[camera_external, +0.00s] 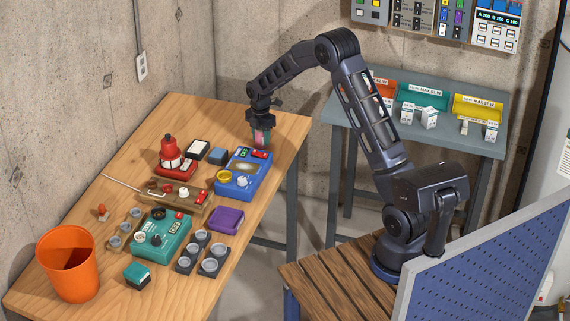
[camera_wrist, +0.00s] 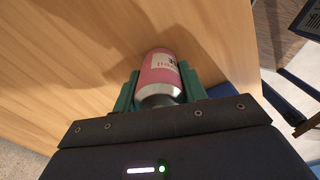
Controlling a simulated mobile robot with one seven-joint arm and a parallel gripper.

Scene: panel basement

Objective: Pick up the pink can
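The pink can (camera_wrist: 158,70) has a silver end and a white label. In the wrist view it sits between my gripper's two green fingers, its silver end toward the palm. The fingers lie close against both its sides, and my gripper (camera_wrist: 158,92) looks shut on it. In the external view my gripper (camera_external: 262,132) points down over the far end of the wooden table (camera_external: 180,110), with a bit of the can (camera_external: 259,137) showing between the fingers. I cannot tell whether the can touches the table.
A blue device (camera_external: 243,172) with a yellow dial stands just in front of my gripper. A small blue-grey block (camera_external: 218,156), a red device (camera_external: 172,160), a teal device (camera_external: 163,233) and an orange bin (camera_external: 68,265) are on the table. The table's far left corner is clear.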

